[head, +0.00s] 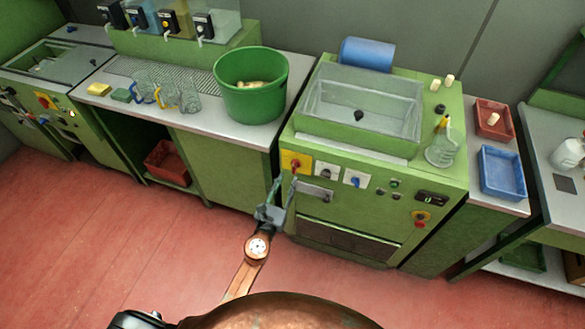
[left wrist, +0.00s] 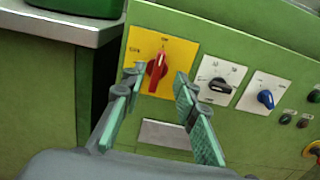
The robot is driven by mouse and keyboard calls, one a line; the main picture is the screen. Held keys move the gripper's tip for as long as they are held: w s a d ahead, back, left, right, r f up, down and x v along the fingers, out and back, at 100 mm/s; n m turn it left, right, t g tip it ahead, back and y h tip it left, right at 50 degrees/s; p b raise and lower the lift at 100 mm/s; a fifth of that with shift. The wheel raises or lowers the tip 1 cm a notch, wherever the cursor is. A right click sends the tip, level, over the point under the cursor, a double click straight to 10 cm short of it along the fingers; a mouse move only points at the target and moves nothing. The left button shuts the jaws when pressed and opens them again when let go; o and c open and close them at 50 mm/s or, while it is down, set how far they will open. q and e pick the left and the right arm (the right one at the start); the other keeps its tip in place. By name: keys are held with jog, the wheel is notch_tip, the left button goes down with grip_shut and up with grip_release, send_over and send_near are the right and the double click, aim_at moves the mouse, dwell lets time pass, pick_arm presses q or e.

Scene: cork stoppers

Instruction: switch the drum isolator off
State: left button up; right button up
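The drum isolator is taken to be the red rotary handle (left wrist: 157,72) on a yellow plate (left wrist: 178,52) on the green machine's front. The handle stands close to upright, its upper end toward the mark at the top of the plate; another mark is at the upper left. It also shows as a small red knob in the head view (head: 295,164). My left gripper (left wrist: 157,84) is open and empty, its two fingers spread to either side of the handle in the wrist view. In the head view the left gripper (head: 285,181) is just below the plate; contact cannot be told. My right gripper is not in view.
Right of the yellow plate are a black rotary switch (left wrist: 217,86) and a blue one (left wrist: 265,98). A red stop button (head: 421,216) is further right. A green tub (head: 250,98) stands on the left counter. The red floor in front is clear.

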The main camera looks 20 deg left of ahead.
aim_at(294, 167)
pick_arm(q)
jog(key=w, duration=0.7)
jog(key=shift+d+f, duration=0.1)
jog(key=shift+f, duration=0.05)
jog(key=shift+c, duration=0.3)
grip_shut()
